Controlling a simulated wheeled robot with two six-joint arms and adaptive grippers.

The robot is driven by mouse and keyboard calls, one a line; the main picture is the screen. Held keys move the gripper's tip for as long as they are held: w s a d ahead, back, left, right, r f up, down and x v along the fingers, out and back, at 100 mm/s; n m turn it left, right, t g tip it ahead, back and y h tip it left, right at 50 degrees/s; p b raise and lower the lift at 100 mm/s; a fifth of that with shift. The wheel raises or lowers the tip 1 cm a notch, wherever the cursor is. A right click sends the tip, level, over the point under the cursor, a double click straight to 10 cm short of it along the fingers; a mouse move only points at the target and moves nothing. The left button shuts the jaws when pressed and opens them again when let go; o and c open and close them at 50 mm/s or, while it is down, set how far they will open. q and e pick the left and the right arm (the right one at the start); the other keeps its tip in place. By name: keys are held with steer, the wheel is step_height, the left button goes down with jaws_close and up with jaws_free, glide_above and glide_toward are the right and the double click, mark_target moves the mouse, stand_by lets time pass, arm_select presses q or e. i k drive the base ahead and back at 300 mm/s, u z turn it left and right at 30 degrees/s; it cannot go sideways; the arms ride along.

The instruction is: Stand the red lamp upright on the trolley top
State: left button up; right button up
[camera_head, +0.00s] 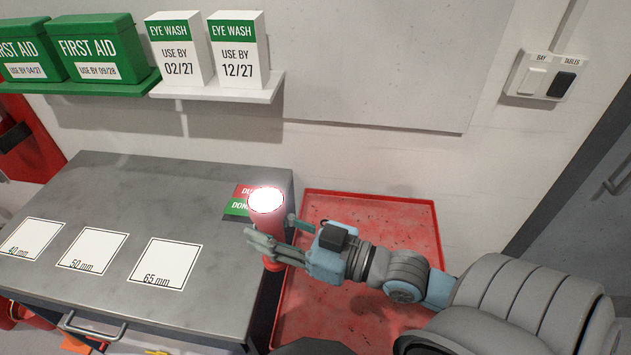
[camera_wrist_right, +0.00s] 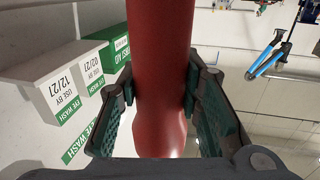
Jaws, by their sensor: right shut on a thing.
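The red lamp (camera_head: 268,227) is in my right gripper (camera_head: 265,246), near the right edge of the grey trolley top (camera_head: 190,190). Its glowing white end points up and it looks roughly upright. Its lower end shows just below the fingers; I cannot tell its height over the edge. In the right wrist view the red lamp (camera_wrist_right: 160,40) runs between the two dark green finger pads of the right gripper (camera_wrist_right: 161,88), which is shut on it. My left gripper is not in view.
White squares marked 40 mm (camera_head: 30,238), 50 mm (camera_head: 92,250) and 65 mm (camera_head: 165,266) lie on the trolley top. A red and green card (camera_head: 238,205) lies near its back right corner. A red tray (camera_head: 370,215) is at the right. Shelves with boxes (camera_head: 238,55) hang above.

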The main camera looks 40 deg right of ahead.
mark_target(352, 301)
steer(key=u, duration=0.85)
steer(key=k, duration=1.55)
